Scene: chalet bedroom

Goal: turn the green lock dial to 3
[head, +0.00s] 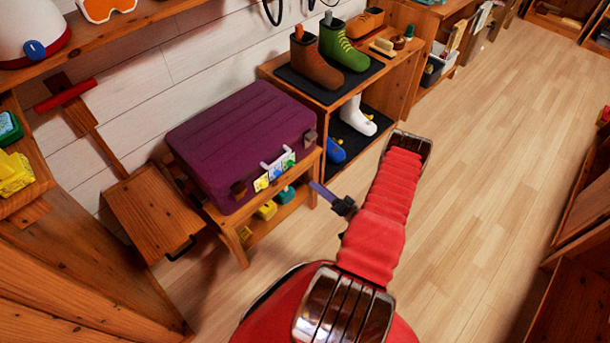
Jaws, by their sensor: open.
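A purple suitcase (235,140) lies on a low wooden rack. On its front side, below the light handle (278,159), is a row of small coloured lock dials. The green dial (290,165) is at the right end of the row, and a yellow one (261,183) is at the left end. The numbers on them are too small to read. My gripper (317,187) is in front of the suitcase, to the right of and below the green dial in the picture, and apart from it. It is open, with nothing seen between its fingers.
The wooden rack (237,247) carries small yellow and teal things on its lower shelf. A shoe shelf (282,83) with boots stands behind, near my arm. The floor (480,180) on the right is clear.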

